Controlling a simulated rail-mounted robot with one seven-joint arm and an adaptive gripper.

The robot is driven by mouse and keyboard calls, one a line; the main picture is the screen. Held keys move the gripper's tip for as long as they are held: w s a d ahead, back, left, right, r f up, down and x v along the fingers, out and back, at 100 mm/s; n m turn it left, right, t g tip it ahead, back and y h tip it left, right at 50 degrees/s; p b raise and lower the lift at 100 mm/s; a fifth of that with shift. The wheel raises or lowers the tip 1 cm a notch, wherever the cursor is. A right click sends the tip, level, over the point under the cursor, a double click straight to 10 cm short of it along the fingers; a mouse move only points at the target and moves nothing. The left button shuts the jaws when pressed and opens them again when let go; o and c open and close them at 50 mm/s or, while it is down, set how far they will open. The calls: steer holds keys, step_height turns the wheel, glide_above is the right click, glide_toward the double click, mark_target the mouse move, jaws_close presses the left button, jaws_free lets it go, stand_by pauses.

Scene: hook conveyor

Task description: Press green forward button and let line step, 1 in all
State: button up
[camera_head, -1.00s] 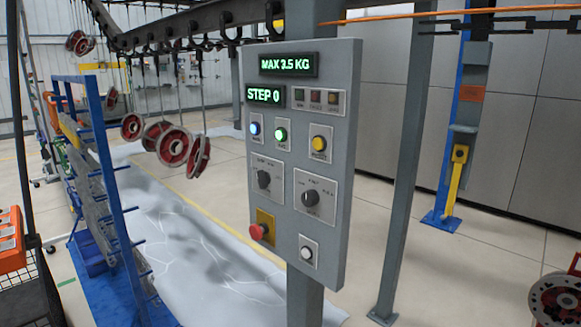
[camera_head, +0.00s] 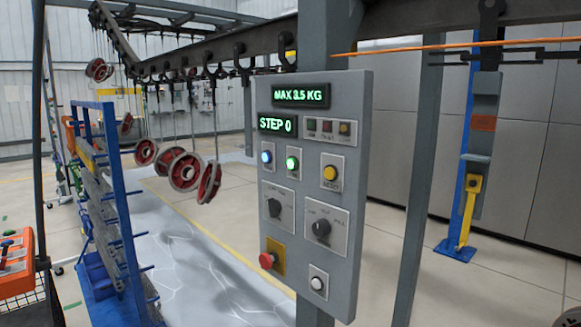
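The green forward button (camera_head: 292,163) is lit on the grey control panel (camera_head: 345,255), between a lit blue button (camera_head: 267,157) and a yellow button (camera_head: 330,173). The line is an overhead conveyor rail (camera_head: 190,58) with hooks, from which several red and grey wheel-like parts (camera_head: 185,171) hang to the left of the panel. My gripper is not in view.
The panel also carries two dark rotary knobs (camera_head: 321,228), a red emergency stop (camera_head: 267,260) and a white button (camera_head: 317,283). A blue rack (camera_head: 118,200) stands at the left, an orange box (camera_head: 16,262) at the left edge. A grey post (camera_head: 416,190) stands right of the panel.

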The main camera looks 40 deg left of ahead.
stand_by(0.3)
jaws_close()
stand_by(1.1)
